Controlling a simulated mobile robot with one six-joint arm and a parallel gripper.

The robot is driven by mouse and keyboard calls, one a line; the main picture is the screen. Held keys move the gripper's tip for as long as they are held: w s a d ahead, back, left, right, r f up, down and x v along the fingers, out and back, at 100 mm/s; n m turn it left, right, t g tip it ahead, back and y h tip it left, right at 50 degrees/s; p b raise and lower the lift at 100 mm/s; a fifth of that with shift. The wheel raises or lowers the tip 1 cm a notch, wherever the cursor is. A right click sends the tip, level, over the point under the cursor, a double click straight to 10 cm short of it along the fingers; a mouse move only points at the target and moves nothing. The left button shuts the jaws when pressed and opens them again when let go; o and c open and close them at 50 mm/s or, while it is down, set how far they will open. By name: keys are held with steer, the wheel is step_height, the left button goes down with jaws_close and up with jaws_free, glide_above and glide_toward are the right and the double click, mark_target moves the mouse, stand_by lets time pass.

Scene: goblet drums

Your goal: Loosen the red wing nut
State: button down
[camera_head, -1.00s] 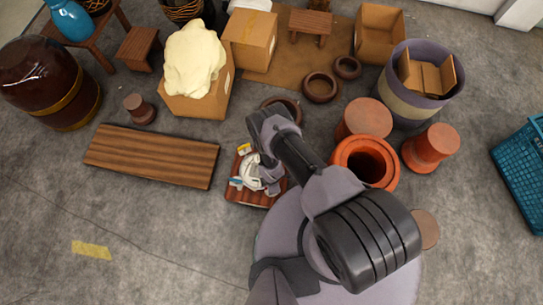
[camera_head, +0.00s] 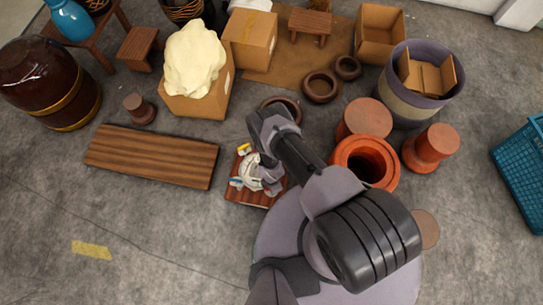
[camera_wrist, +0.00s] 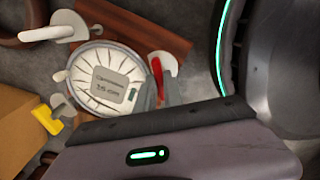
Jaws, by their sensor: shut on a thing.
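In the wrist view the red wing nut (camera_wrist: 157,72) is a narrow upright red piece in front of a white lug at the right rim of a round drum head (camera_wrist: 92,72). The head has radiating lines and a grey label plate. My gripper (camera_wrist: 155,92) has its grey fingertips at the lower part of the red wing nut and is shut on it; the exact contact is partly hidden. A yellow wing nut (camera_wrist: 46,119) sits at the rim's lower left. In the head view my gripper (camera_head: 268,177) is over the white drum assembly, hiding the red nut.
The assembly lies on a small wooden board (camera_head: 243,194). A brown ring (camera_head: 283,103) is just behind it, and an orange pot (camera_head: 367,160) is to the right. A long plank (camera_head: 150,155) lies left.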

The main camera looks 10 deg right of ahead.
steer(key=c, duration=1.5)
jaws_free()
steer(key=shift+o, duration=0.2)
step_height(320, 180, up, 18)
steer(key=p, duration=0.9)
steer(key=shift+f, duration=0.25)
